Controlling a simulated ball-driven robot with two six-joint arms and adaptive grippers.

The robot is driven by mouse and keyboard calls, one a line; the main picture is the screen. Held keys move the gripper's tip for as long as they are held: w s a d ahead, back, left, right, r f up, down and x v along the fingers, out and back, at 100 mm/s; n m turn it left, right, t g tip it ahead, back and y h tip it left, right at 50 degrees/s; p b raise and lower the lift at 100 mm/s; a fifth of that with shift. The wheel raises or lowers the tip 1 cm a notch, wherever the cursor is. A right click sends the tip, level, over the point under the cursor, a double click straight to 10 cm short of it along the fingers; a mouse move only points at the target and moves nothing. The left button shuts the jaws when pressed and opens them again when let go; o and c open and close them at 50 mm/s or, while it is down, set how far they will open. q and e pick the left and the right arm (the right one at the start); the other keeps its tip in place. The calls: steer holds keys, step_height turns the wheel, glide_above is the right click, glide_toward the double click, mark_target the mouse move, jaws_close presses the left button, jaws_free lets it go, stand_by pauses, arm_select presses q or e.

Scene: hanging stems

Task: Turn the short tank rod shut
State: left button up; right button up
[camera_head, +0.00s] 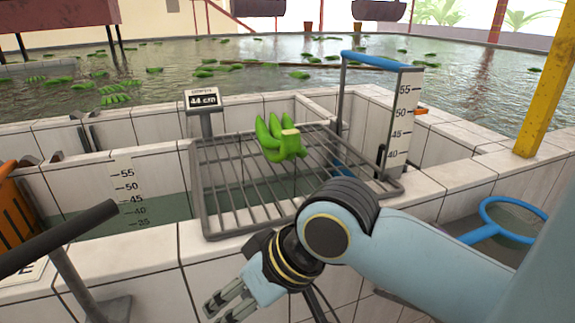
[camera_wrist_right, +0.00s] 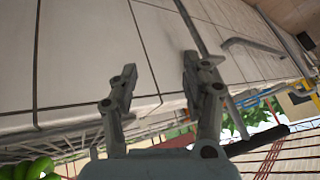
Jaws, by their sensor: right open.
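A grey post with a long black grip (camera_head: 62,238) stands at the lower left in the head view, in front of the tank wall. A grey frame with a blue top bar (camera_head: 375,60) stands at the right, beside a level gauge (camera_head: 403,120). I cannot tell for sure which is the short tank rod. My right gripper (camera_head: 218,302) is open and empty, low in front of the tiled wall, right of the black grip and apart from it. In the right wrist view its open fingers (camera_wrist_right: 160,72) have pale tiles behind them. My left gripper is not in view.
Green bananas (camera_head: 282,140) rest on a metal rack (camera_head: 225,205) over the tank. A display (camera_head: 204,100) reads 44 cm. A blue-rimmed net (camera_head: 485,232) lies at the right and an orange crate (camera_head: 14,205) at the left. Water with floating bunches is behind.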

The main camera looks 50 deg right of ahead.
steer(key=s+d+f+n+g+h+b, duration=0.1)
steer(key=s+d+f+g+h, duration=0.1)
steer(key=s+d+f, duration=0.3)
step_height(320, 180, down, 4)
steer(key=shift+r+n+h+b, duration=0.25)
steer(key=shift+n+h+b, duration=0.15)
steer(key=shift+h, duration=0.1)
